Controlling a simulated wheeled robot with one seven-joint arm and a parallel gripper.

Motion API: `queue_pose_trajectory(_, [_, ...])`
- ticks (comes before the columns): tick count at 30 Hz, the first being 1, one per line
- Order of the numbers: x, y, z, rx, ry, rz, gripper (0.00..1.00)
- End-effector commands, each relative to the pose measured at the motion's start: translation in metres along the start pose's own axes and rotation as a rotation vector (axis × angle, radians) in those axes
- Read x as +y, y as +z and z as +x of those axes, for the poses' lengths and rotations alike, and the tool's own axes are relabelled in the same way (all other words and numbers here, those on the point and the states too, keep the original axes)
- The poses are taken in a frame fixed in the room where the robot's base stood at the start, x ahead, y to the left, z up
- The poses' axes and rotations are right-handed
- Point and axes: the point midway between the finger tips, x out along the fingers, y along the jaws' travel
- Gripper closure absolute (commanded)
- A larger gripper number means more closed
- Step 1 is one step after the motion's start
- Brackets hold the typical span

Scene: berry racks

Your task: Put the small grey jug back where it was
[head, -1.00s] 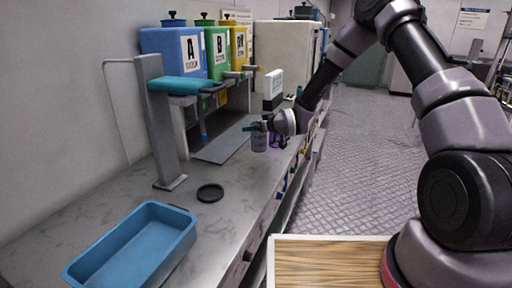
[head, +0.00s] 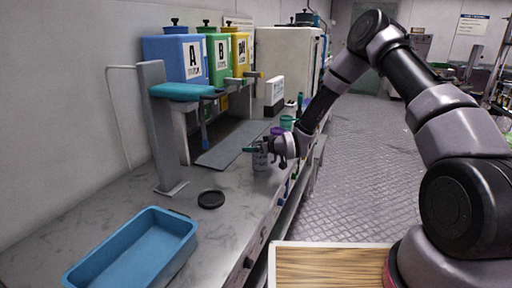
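The small grey jug (head: 259,160) is at my gripper (head: 262,147), above or on the counter near its front edge. The gripper's fingers appear to be around the jug's upper part, and the jug looks upright. It is too small to tell whether its base touches the counter. A black round disc (head: 211,199) lies flat on the counter, nearer to me and to the left of the jug.
A blue tray (head: 84,272) stands at the near left. A grey stand with a teal top (head: 165,130) rises behind the disc. A grey mat (head: 226,152) lies behind the jug. Blue (head: 180,62), green (head: 217,60) and yellow (head: 241,52) containers line the wall. Teal and purple cups (head: 286,122) stand beyond my gripper.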

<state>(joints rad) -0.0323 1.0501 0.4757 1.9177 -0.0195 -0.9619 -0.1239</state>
Motion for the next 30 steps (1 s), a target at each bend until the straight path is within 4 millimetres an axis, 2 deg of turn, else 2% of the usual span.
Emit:
queue_pose_trajectory(8, [0.001, -0.002, -0.005, -0.001, 0.001, 0.0, 0.0])
queue_pose_trajectory(11, [0.001, -0.003, -0.02, -0.001, 0.0, 0.0, 0.0])
queue_pose_trajectory(21, [0.001, -0.003, -0.092, -0.001, 0.001, 0.0, 0.0])
queue_pose_trajectory(25, [0.0, -0.003, -0.11, 0.0, 0.0, 0.0, 0.0])
queue_pose_trajectory(30, [0.0, -0.002, -0.121, 0.0, 0.0, 0.0, 0.0])
